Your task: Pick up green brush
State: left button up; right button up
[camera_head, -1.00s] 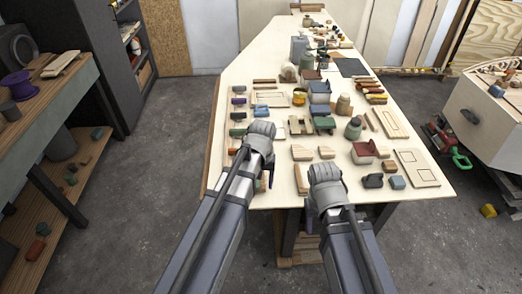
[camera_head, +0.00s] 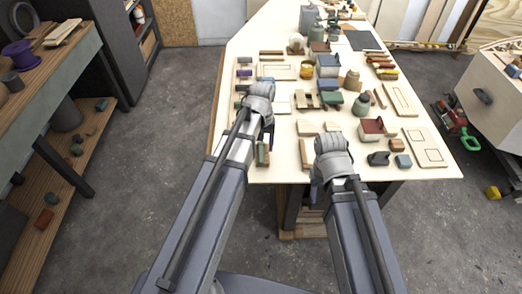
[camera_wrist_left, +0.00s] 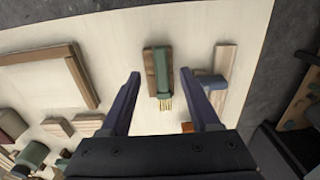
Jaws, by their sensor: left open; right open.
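The green brush (camera_wrist_left: 163,60) lies on the pale tabletop in the left wrist view, with a brown wooden strip along its left side and yellowish bristles toward me. My left gripper (camera_wrist_left: 160,78) is open, its two dark fingers spread to either side of the brush without visibly touching it. In the head view my left gripper (camera_head: 262,108) is over the table's near left part, its fingers mostly hidden. What looks like the brush (camera_head: 266,153) shows just below it. My right gripper (camera_head: 332,155) is over the near edge, open, its fingertips hidden.
The plywood table (camera_head: 290,172) holds many small blocks, tools and containers. A wooden piece with a blue-grey part (camera_wrist_left: 214,82) lies right of the brush. A wooden frame (camera_wrist_left: 85,75) lies to the left. A shelf bench (camera_head: 75,125) stands left, a white cabinet (camera_head: 490,105) right.

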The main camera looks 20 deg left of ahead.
aim_at(261, 157)
pick_arm(q)
notch_tip(261, 157, down, 5)
jog(key=b, duration=0.5)
jog(key=shift+s+f, duration=0.1)
jog(key=shift+s, duration=0.05)
grip_shut()
dwell(0.4)
